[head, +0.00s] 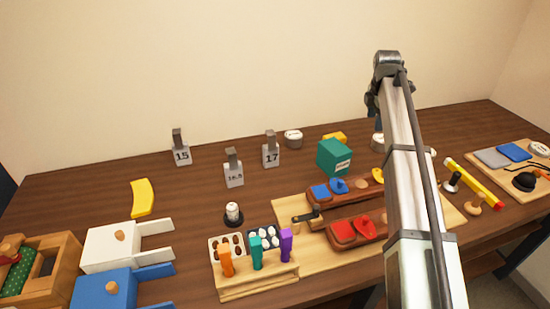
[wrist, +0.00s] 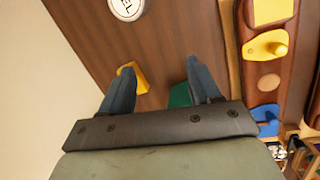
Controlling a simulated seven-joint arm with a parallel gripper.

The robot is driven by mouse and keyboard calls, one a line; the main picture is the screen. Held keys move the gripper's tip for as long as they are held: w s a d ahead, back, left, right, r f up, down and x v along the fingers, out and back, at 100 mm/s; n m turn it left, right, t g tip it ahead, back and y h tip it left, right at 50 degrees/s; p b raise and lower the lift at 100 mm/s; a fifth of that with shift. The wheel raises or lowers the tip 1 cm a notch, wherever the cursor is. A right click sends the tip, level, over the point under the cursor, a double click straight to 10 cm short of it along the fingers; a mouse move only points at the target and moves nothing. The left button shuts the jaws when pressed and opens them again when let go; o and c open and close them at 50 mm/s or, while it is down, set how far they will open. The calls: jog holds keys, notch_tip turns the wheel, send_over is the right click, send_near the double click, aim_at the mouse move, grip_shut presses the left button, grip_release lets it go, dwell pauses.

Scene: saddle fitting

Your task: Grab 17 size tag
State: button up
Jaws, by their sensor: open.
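No tag shows in the wrist view.
A teal box (head: 334,157) and a round tin (head: 293,138) stand right of the 17 tag. A pale board (head: 287,208) with brown trays lies in front. A black-and-white piece (head: 233,213) stands nearer. Bare table lies around the tags.

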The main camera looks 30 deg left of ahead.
jog(key=s+a+r+n+g, duration=0.15)
jog(key=s+a, duration=0.25)
jog(key=a, duration=0.5)
jog(key=s+a+r, duration=0.2)
jog(key=s+a, duration=0.3)
jog(key=a, duration=0.3)
notch_tip(320, 180, up, 3)
jog(key=n, duration=0.1)
send_over(271, 133)
jog(key=shift+s+f+g, duration=0.1)
jog(key=shift+f+g, duration=0.35)
jog(key=shift+f, duration=0.15)
notch_tip(271, 133, down, 13)
jog(key=shift+r, duration=0.15)
grip_shut()
